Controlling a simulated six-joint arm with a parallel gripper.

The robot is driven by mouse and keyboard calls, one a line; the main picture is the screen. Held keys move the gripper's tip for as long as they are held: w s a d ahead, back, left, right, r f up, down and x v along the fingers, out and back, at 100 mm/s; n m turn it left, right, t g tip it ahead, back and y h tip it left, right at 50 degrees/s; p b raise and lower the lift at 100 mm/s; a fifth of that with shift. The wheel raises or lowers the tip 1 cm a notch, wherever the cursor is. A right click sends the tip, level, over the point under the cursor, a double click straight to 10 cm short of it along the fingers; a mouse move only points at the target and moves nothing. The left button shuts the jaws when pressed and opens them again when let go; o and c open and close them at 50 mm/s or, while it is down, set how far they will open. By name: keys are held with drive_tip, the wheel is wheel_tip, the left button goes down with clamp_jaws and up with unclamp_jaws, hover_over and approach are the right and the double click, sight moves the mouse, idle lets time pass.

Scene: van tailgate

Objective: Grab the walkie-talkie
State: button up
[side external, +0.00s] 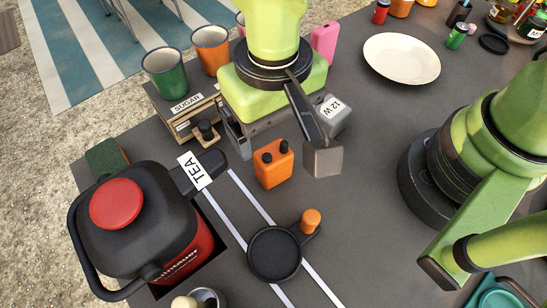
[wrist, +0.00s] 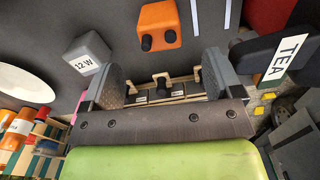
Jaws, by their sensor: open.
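An orange box-shaped handset (side external: 273,165) with two black knobs on top, which looks like the walkie-talkie, stands on the dark grey surface. My gripper (side external: 281,147) is open above the surface, just behind the handset in the side view, with no object held. In the wrist view, the handset (wrist: 157,24) is beyond the fingertips, and my gripper (wrist: 163,78) has its two grey fingers spread wide. The handset appears apart from both fingers.
A grey 12 W block (side external: 333,115) sits right of the handset. A wooden SUGAR box (side external: 187,122), green mug (side external: 165,72) and orange mug (side external: 211,50) stand left. A white plate (side external: 402,58) is behind.

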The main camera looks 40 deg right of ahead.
sight(273, 153)
wheel_tip(273, 153, down, 7)
idle(0.4)
drive_tip(key=c, duration=1.1)
drive_tip(key=shift+r, duration=0.15)
